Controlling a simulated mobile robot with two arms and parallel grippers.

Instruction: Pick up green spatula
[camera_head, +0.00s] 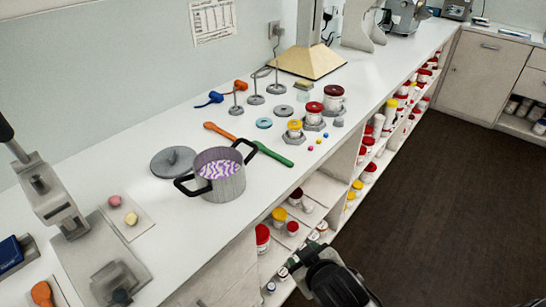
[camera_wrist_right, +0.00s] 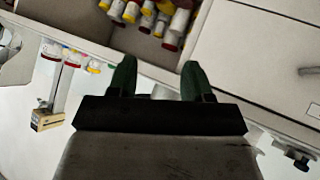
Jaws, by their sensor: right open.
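The green spatula (camera_head: 273,154) lies on the white counter just right of the grey pot (camera_head: 222,184). Its left end meets the pot's black handle in the picture, so I cannot tell whether they touch. My right gripper (camera_head: 303,255) is low in the head view, in front of the shelves under the counter and apart from the spatula. In the right wrist view its two dark green fingers (camera_wrist_right: 157,80) are spread with nothing held between them. The spatula does not show clearly there. My left gripper is not in view.
The pot holds purple-and-white contents; a grey lid (camera_head: 173,162) lies behind it. An orange spatula (camera_head: 219,131) lies behind the green one. Weights and red- and yellow-lidded jars (camera_head: 315,111) stand farther back. Shelves of jars (camera_head: 279,216) line the counter's front. Dark floor is open at right.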

